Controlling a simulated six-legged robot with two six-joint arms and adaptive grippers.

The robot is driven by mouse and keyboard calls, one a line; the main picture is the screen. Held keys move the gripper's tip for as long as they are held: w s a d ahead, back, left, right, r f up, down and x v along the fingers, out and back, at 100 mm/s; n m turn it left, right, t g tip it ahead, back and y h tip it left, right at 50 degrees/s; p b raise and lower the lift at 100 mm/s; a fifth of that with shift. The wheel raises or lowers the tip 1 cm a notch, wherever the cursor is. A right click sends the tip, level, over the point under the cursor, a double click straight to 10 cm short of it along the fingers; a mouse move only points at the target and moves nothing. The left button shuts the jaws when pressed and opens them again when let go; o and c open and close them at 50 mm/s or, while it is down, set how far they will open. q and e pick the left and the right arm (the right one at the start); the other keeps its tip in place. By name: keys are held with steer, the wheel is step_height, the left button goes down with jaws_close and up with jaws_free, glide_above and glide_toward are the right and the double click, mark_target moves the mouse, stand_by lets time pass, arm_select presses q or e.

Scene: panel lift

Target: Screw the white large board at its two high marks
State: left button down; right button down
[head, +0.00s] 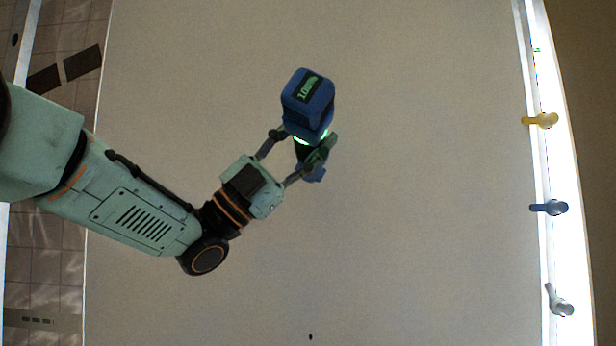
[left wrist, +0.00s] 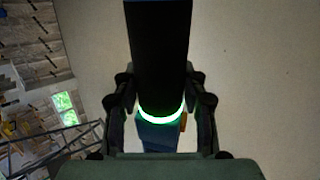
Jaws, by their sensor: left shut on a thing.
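The large board (head: 400,230) is a pale, flat panel that fills most of the head view and also shows in the left wrist view (left wrist: 255,60). A small dark mark (head: 310,337) is on it at the bottom edge of the head view. My left gripper (head: 303,146) is shut on a blue and black power screwdriver (head: 307,100), whose display reads about 100% and which has a glowing green ring. The left wrist view shows the driver's dark body (left wrist: 158,50) between the fingers. Whether its tip touches the board is hidden. My right gripper is not in view.
A yellow clamp-like handle (head: 541,120), a blue one (head: 550,207) and a grey one (head: 559,301) sit along the bright strip at the board's right edge. A tiled floor (head: 45,260) shows beyond the left edge. The board's middle right is clear.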

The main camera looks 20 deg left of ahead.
arm_select(q)
steer(key=shift+r+m+g+h, duration=0.15)
steer(key=shift+m+g+h, duration=0.15)
steer(key=shift+m+g, duration=0.55)
steer(key=shift+w+a+m+g+h, duration=0.1)
steer(key=shift+w+m+g+h, duration=0.05)
steer(key=shift+m+g, duration=0.3)
steer(key=shift+w+a+m+g+h, duration=0.15)
steer(key=shift+m+g, duration=0.15)
steer(key=shift+m, duration=0.2)
steer(key=w+p, duration=0.1)
steer(key=p, duration=0.2)
steer(key=shift+w+a+r, duration=0.15)
steer(key=shift+w+r, duration=0.1)
steer(key=shift+w, duration=0.1)
steer(key=shift+w+a+f+p, duration=0.15)
steer(key=shift+w+p, duration=0.15)
steer(key=shift+w, duration=0.15)
steer(key=shift+w+a+f+p, duration=0.15)
steer(key=shift+w+p, duration=0.1)
steer(key=shift+w, duration=0.2)
steer(key=shift+s+d+r, duration=0.1)
steer(key=shift+s, duration=0.15)
steer(key=shift+w, duration=0.1)
